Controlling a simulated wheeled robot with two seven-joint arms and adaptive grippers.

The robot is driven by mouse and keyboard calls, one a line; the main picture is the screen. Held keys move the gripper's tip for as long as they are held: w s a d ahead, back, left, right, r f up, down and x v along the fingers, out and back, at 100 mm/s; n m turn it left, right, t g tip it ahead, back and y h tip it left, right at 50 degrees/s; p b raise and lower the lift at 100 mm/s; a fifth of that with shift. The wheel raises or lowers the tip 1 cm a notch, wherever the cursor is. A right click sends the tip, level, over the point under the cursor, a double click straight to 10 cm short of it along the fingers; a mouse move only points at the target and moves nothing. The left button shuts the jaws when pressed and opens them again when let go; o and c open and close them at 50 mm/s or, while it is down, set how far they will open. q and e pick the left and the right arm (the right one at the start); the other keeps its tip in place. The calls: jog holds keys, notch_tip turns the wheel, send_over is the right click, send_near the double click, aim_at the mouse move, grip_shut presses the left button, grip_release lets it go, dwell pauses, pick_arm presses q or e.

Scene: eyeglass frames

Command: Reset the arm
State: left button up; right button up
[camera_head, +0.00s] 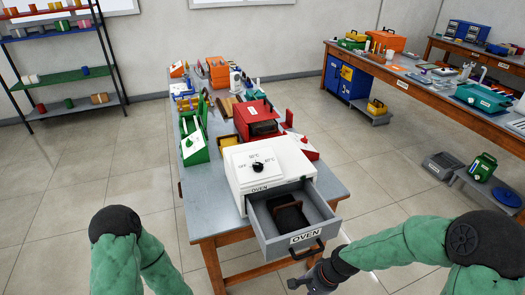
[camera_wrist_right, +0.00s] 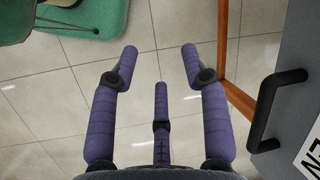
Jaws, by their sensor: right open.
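The white oven (camera_head: 262,170) stands at the front end of the workbench, with a dial and the label OVEN. Its grey drawer (camera_head: 325,226) is pulled open toward me. A dark object (camera_head: 288,212) lies inside; I cannot tell what it is. My right gripper (camera_head: 316,279) is low in front of the drawer, below its handle (camera_head: 306,250). In the right wrist view my right gripper (camera_wrist_right: 160,68) has its purple fingers apart, with only floor between them. The drawer handle (camera_wrist_right: 274,110) is to their right, apart from them. My left arm shows at lower left; its gripper is out of frame.
Behind the oven, the workbench (camera_head: 222,180) carries a red box (camera_head: 256,120), a green holder (camera_head: 194,142) and an orange box (camera_head: 218,72). Another bench (camera_head: 440,92) stands at right, a shelf rack (camera_head: 62,75) at back left. The floor between is clear.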

jog(key=s+a+f+n, duration=0.1)
jog(key=s+f+n, duration=0.2)
jog(key=s+f, duration=0.2)
jog(key=s+a+f+n, duration=0.2)
jog(key=s+f+n, duration=0.1)
jog(key=f, duration=0.7)
jog(key=shift+s+f+n, duration=0.3)
jog(key=shift+s+f, duration=0.1)
jog(key=shift+s, duration=0.45)
jog(key=shift+o, duration=0.3)
